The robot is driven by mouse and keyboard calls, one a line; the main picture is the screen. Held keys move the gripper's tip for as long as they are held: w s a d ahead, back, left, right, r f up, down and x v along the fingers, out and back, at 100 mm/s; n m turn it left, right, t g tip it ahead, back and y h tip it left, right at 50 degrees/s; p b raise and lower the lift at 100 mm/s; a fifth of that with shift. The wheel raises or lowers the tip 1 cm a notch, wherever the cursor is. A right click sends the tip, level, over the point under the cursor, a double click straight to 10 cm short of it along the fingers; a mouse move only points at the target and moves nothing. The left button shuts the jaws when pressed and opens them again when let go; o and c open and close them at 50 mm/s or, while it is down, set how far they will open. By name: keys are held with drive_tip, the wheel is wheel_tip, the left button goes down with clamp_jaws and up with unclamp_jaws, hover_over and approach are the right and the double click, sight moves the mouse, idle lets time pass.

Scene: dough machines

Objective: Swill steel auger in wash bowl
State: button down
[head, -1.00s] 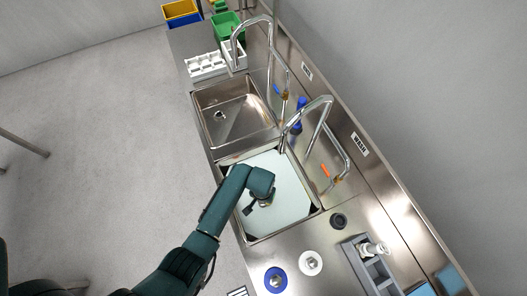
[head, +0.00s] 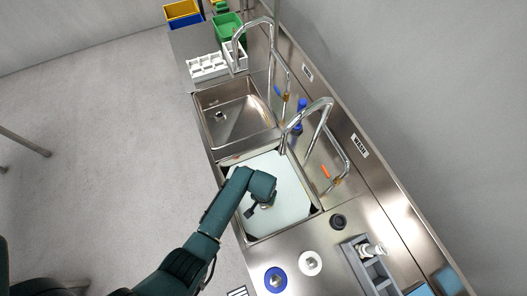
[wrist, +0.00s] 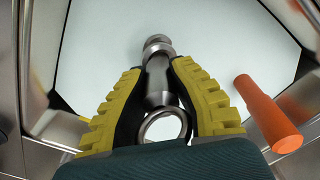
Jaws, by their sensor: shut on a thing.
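The wash bowl (head: 294,218) is the nearer steel sink basin, filled with pale, whitish water. My gripper (head: 256,208) is over the middle of this basin in the head view, mostly covered by my own wrist. In the wrist view my gripper (wrist: 157,78) has its yellow ridged fingers closed on both sides of the steel auger (wrist: 160,86). The auger is shiny, with a ring at the near end and a narrow knobbed far end pointing toward the water. I cannot tell how deep the far end is in the water.
A tall curved tap (head: 318,104) with an orange lever (head: 326,171) stands at the basin's right; the lever also shows close right in the wrist view (wrist: 268,113). An empty basin (head: 238,121) lies beyond. A grey rack (head: 372,270) and discs lie on the near counter.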

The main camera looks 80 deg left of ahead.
drive_tip(key=shift+a, duration=0.15)
drive_tip(key=shift+s+a, duration=0.1)
drive_tip(key=shift+a, duration=0.45)
drive_tip(key=shift+d+r, duration=0.1)
drive_tip(key=shift+d, duration=0.1)
drive_tip(key=shift+d+p, duration=0.35)
drive_tip(key=shift+d, duration=0.15)
drive_tip(key=shift+a, duration=0.1)
drive_tip(key=shift+a, duration=0.55)
